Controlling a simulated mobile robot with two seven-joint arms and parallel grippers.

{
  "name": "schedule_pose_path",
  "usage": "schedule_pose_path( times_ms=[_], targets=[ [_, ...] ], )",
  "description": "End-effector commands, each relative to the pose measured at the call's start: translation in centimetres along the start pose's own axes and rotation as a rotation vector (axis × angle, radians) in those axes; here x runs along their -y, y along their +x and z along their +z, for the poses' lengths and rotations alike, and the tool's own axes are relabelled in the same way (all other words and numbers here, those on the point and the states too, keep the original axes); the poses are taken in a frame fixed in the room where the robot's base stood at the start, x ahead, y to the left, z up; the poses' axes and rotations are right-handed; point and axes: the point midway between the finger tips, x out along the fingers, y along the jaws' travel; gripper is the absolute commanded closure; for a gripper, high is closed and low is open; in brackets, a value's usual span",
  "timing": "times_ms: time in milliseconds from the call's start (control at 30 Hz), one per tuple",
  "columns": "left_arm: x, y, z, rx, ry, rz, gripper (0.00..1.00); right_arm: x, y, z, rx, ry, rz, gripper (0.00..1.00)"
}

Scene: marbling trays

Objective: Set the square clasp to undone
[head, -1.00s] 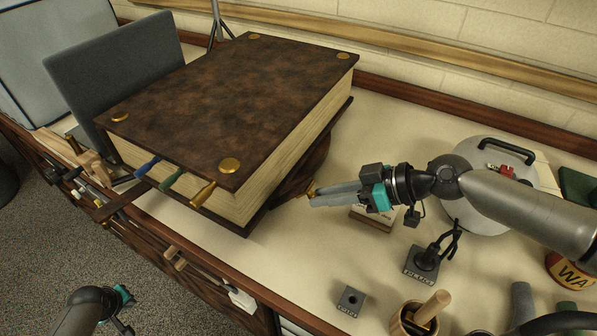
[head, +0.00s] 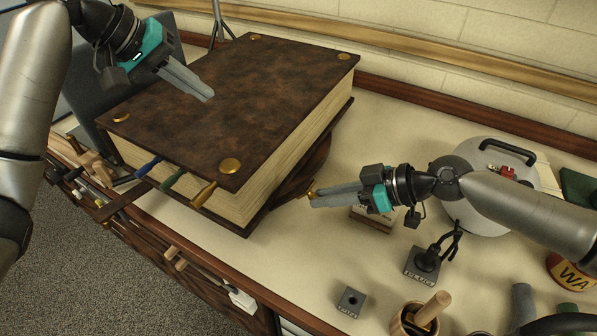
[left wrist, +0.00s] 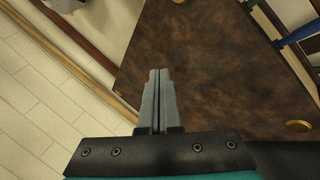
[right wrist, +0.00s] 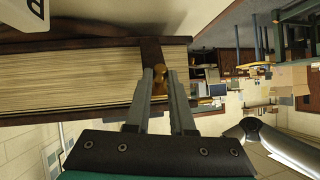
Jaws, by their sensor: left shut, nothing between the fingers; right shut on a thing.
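A huge brown book (head: 235,100) with brass corner studs lies shut on the bench. A dark brown strap (head: 303,172) sticks out at its right side and crosses the page edges in the right wrist view (right wrist: 151,52). A small brass knob (right wrist: 159,80) is at the strap's end. My right gripper (head: 312,196) is shut on this knob, beside the book. My left gripper (head: 209,96) is shut and empty above the cover; its closed fingers also show in the left wrist view (left wrist: 160,75). I cannot make out a square shape on the clasp.
Blue, green and brass-coloured tabs (head: 203,194) stick out at the book's front edge. A grey panel (head: 95,85) stands behind its left side. A dark small stand (head: 425,262), a socket block (head: 351,300) and a wooden cup (head: 412,322) are at the front right.

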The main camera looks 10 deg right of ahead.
Motion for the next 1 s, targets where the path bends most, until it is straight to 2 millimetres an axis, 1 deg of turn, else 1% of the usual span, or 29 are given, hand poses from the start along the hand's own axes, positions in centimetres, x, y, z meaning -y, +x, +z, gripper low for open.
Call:
schedule_pose_path(
  times_ms=[33, 100, 200, 333, 467, 567, 667, 1000],
  targets=[
    [-1.6, 0.8, 1.6, 0.047, 0.126, -0.008, 1.0, -0.1, -0.1, 0.0, 0.0, 0.0, 0.002, 1.0],
    [-3.2, 1.7, 3.7, 0.109, 0.29, -0.015, 1.0, -0.1, -0.1, 0.0, 0.0, 0.0, 0.002, 1.0],
    [-4.8, 2.5, 6.2, 0.181, 0.485, -0.019, 1.0, -0.1, 0.0, 0.0, 0.0, 0.0, 0.002, 1.0],
    [-6.0, 3.1, 8.4, 0.245, 0.65, -0.02, 1.0, -0.1, -0.1, 0.0, 0.0, 0.0, 0.002, 1.0],
    [-6.3, 3.5, 9.3, 0.273, 0.72, -0.02, 1.0, -0.1, -0.1, 0.0, 0.0, 0.0, 0.001, 1.0],
    [-6.2, 4.4, 9.7, 0.279, 0.73, -0.018, 1.0, -0.1, -0.1, 0.0, 0.0, 0.0, 0.001, 1.0],
    [-6.1, 5.9, 10.1, 0.28, 0.728, -0.018, 1.0, -0.1, -0.1, 0.0, 0.001, 0.0, 0.001, 1.0],
    [-5.2, 12.9, 11.8, 0.278, 0.725, -0.018, 1.0, -0.1, 0.0, 0.0, 0.001, 0.0, 0.001, 1.0]
  ],
)
